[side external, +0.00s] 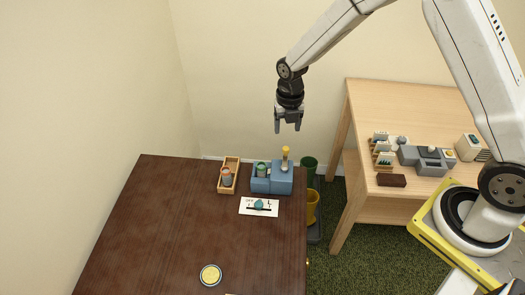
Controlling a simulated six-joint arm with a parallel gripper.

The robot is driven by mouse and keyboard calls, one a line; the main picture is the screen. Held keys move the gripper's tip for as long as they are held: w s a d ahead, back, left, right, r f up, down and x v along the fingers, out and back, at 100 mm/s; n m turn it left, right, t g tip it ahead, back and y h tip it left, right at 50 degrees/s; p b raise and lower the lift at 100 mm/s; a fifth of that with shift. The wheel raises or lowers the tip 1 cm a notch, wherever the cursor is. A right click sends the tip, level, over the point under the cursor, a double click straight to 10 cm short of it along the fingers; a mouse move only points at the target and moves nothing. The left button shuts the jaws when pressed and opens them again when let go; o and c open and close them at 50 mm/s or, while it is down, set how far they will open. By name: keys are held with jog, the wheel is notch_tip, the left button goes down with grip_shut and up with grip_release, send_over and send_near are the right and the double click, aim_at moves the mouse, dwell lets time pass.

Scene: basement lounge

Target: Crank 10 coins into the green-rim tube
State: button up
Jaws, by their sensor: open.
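A blue coin machine (281,182) stands near the back right corner of the dark wooden table. A yellow-topped post, seemingly its crank handle (286,153), rises from its right part. A small green-rimmed tube (262,169) stands at the machine's left part; any coins inside are too small to make out. Another tube with a reddish body (227,178) stands in a wooden tray (221,190) to the left. My gripper (288,127) points down, open and empty, above the machine and apart from the handle.
A round yellow-topped dish (210,275) sits near the front. Green (308,166) and yellow (312,208) bins stand beyond the right edge. A light table (430,100) holds other devices. The dark table's left is clear.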

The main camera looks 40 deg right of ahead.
aim_at(286, 148)
dwell(0.4)
jog(key=m, duration=0.6)
jog(key=shift+m, duration=0.3)
jog(key=m, duration=0.5)
jog(key=shift+m, duration=0.3)
jog(key=shift+f, duration=0.1)
jog(key=shift+f, duration=3.9)
grip_shut()
